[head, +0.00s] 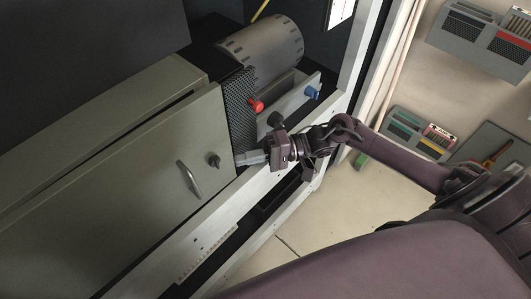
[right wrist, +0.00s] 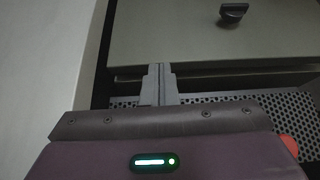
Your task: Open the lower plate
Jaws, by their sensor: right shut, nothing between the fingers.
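The lower plate (head: 150,170) is a grey-green panel in the rack, with a metal bar handle (head: 189,179) and a dark knob (head: 214,160) near its right end. The plate's right part and the knob (right wrist: 233,13) also show in the right wrist view. My right gripper (head: 240,158) is shut and empty at the plate's right edge, just right of the knob. In the right wrist view its closed fingers (right wrist: 159,82) point at the panel's edge, where a narrow dark gap shows. I cannot tell whether they touch it. My left gripper is not in view.
Beside the plate are a black perforated panel (head: 239,98), a red knob (head: 256,106), a blue knob (head: 311,92) and a grey cylinder (head: 265,50). A pale frame rail (head: 200,225) runs below. Tool holders (head: 470,45) hang on the right wall.

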